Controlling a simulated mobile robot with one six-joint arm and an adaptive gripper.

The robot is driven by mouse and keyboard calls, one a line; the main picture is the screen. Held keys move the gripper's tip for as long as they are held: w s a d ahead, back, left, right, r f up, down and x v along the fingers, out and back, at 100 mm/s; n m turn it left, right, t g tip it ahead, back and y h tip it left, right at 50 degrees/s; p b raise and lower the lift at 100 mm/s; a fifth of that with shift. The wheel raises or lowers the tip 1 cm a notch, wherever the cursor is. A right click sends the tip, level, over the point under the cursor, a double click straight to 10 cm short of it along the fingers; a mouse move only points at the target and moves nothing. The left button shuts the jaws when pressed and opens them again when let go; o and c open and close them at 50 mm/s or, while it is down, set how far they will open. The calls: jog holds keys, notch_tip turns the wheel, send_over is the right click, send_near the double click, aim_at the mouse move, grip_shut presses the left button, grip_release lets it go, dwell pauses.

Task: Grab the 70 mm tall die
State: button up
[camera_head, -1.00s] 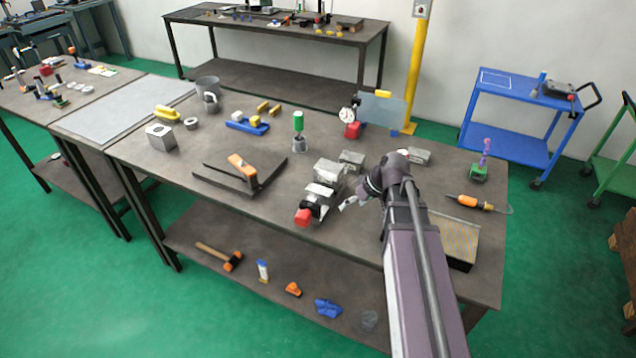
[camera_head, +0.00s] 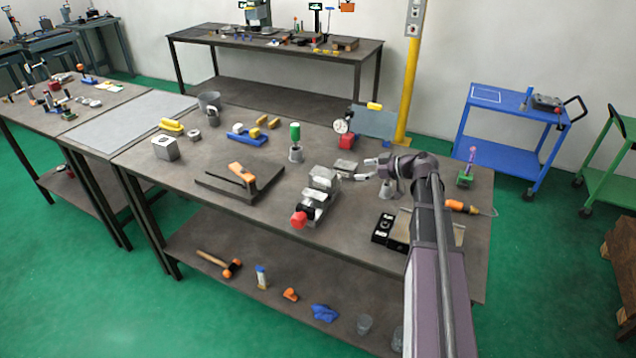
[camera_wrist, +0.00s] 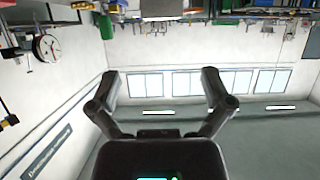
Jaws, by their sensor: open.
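No label tells which piece is the 70 mm die. A grey block with a round hole in its top (camera_head: 165,148) stands at the left of the main bench, with a smaller grey ring-like piece (camera_head: 194,135) beside it. A low grey block (camera_head: 345,168) lies near the bench middle, close to my gripper in the picture. My gripper (camera_head: 367,169) is raised over the right half of the bench, pointing left. In the wrist view my gripper (camera_wrist: 158,82) has its fingers spread with nothing between them. The wrist view is upside down and shows walls and windows.
A vise with a red end (camera_head: 300,219) stands below and left of my gripper. A black block (camera_head: 383,228) lies by my arm.

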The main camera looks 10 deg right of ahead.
jog(key=shift+w+a, duration=0.1)
jog(key=shift+a, duration=0.1)
jog(key=b, duration=0.3)
send_near(324, 172)
jog(key=x, duration=0.4)
jog(key=shift+d+f, duration=0.1)
jog(key=shift+f, duration=0.05)
jog(key=shift+w+a+f, duration=0.1)
jog(key=shift+w+a, duration=0.25)
jog(key=shift+a, duration=0.15)
jog(key=shift+b+x, duration=1.15)
jog(key=shift+x, duration=1.45)
jog(key=shift+s, duration=0.1)
jog(key=c, duration=1.2)
